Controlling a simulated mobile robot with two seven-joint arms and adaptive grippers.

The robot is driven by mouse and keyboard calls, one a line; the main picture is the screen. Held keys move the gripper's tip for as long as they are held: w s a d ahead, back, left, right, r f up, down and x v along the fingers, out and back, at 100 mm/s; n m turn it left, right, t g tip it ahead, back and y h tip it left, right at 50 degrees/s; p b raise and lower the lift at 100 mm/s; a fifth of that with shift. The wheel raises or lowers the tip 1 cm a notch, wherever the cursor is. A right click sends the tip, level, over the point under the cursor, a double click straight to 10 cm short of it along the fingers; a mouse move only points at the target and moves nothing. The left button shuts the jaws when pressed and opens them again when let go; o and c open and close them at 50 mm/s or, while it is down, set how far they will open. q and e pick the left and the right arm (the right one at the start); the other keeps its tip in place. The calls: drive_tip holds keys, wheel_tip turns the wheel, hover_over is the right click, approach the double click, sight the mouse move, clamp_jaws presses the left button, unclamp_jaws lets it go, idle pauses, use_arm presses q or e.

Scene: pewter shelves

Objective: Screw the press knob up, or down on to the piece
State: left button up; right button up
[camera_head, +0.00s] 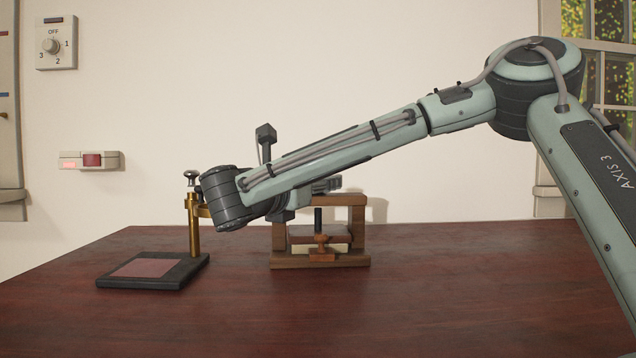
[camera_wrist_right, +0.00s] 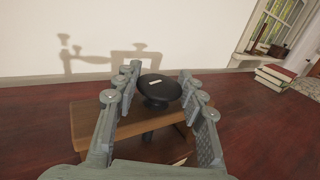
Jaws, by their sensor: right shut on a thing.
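The wooden press (camera_head: 361,232) stands on the table in the middle of the head view. Its dark screw (camera_head: 318,216) runs down to a wooden plate (camera_head: 320,235), with a pale piece partly visible below. The black round press knob (camera_wrist_right: 158,86) has a light mark on top and sits above the top beam in the right wrist view. My right gripper (camera_wrist_right: 158,92) has its fingers on both sides of the knob and is shut on it. My left gripper is not in view.
A brass post (camera_head: 194,232) on a black base with a reddish pad (camera_head: 146,268) stands left of the press. A wall dial (camera_head: 52,46) and a box with a red button (camera_head: 92,160) are on the wall.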

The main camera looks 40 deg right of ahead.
drive_tip(key=o, duration=1.2)
drive_tip(key=shift+c, duration=0.2)
wheel_tip(320, 180, up, 10)
